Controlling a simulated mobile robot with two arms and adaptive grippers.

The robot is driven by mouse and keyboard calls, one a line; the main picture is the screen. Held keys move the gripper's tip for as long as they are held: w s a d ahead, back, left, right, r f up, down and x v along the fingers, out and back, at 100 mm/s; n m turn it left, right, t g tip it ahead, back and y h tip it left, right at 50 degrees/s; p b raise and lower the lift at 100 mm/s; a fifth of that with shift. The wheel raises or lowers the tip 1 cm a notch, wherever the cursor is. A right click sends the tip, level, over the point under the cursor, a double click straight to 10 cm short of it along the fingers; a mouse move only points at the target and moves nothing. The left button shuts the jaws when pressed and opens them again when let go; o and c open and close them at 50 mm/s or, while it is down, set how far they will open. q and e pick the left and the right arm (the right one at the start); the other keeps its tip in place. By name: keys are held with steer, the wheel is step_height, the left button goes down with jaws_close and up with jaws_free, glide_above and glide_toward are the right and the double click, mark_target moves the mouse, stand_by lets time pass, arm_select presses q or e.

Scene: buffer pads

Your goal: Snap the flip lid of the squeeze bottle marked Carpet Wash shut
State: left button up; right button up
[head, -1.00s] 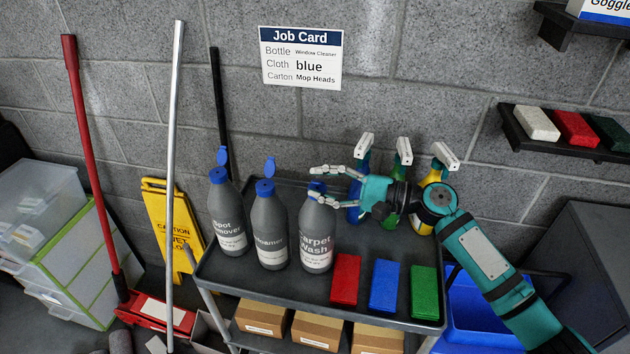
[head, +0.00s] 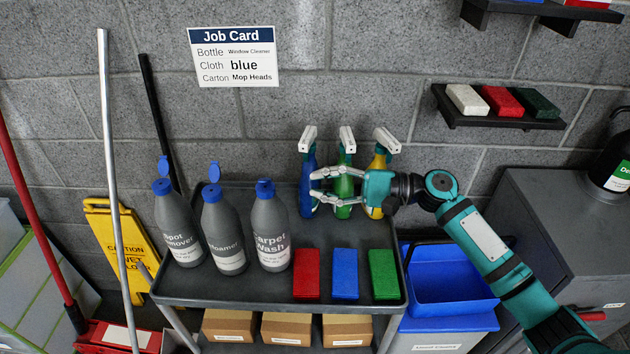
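The grey squeeze bottle marked Carpet Wash (head: 271,236) stands upright on the dark cart top, rightmost of three grey bottles. Its blue cap (head: 264,189) shows no raised lid; the flip lid looks folded down on it. My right gripper (head: 316,184) is to the right of this cap, apart from it, with its fingers spread and nothing between them. It is in front of the blue spray bottle and the green one, partly covering them. My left gripper is out of view.
The Spot Remover bottle (head: 178,232) and the Foamer bottle (head: 223,237) stand left with blue lids raised. Red (head: 306,273), blue (head: 345,273) and green (head: 383,273) pads lie at the cart's front right. Blue (head: 307,175), green (head: 344,184) and yellow (head: 378,164) spray bottles stand behind.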

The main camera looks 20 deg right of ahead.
steer(key=shift+f+n, duration=0.1)
steer(key=shift+n, duration=0.4)
steer(key=shift+c, duration=1.2)
steer(key=shift+w+a+n+y+b, duration=0.15)
steer(key=shift+n+y+b, duration=0.15)
steer(key=shift+n+b, duration=0.4)
jaws_close()
step_height(320, 180, up, 6)
steer(key=n+t+y+p, duration=0.15)
steer(key=n+t, duration=0.25)
steer(key=n, duration=1)
glide_above(265, 181)
steer(key=w+d, duration=0.3)
steer(key=f, duration=0.1)
steer(key=s+f+p, duration=0.1)
steer(key=f, duration=0.1)
steer(key=shift+s+a+h+p, duration=0.3)
steer(key=shift+s+h, duration=0.05)
steer(key=shift+s+f, duration=0.4)
steer(key=shift+f, duration=0.25)
